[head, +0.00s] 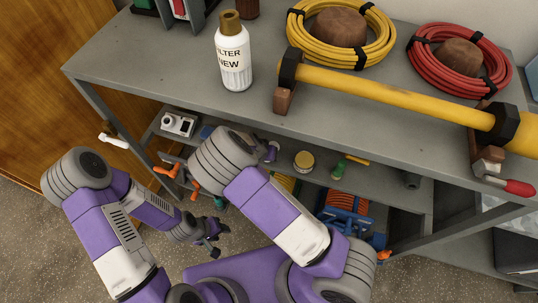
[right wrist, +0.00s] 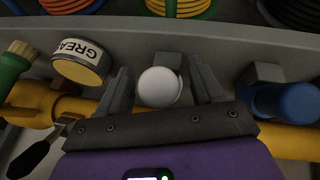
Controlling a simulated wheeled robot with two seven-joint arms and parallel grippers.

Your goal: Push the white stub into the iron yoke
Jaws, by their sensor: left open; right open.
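A round white end, which looks like the white stub (right wrist: 159,87), shows between the two fingers of my right gripper (right wrist: 161,88) in the right wrist view. The fingers stand apart on either side of it; I cannot tell whether they touch it. A dark grey block (right wrist: 165,62) rises just behind the white end and may be the iron yoke. How deep the stub sits in it is hidden. In the head view my right forearm hides the right fingers. My left gripper (head: 212,238) is open and empty, low over the floor, away from the shelf.
A yellow bar (right wrist: 290,142) runs behind the right fingers. A grease tin (right wrist: 80,62) stands left and a blue cylinder (right wrist: 285,102) right of them. The bench top (head: 170,62) overhangs the shelf and carries a filter bottle (head: 233,55) and a yellow hose coil (head: 375,40).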

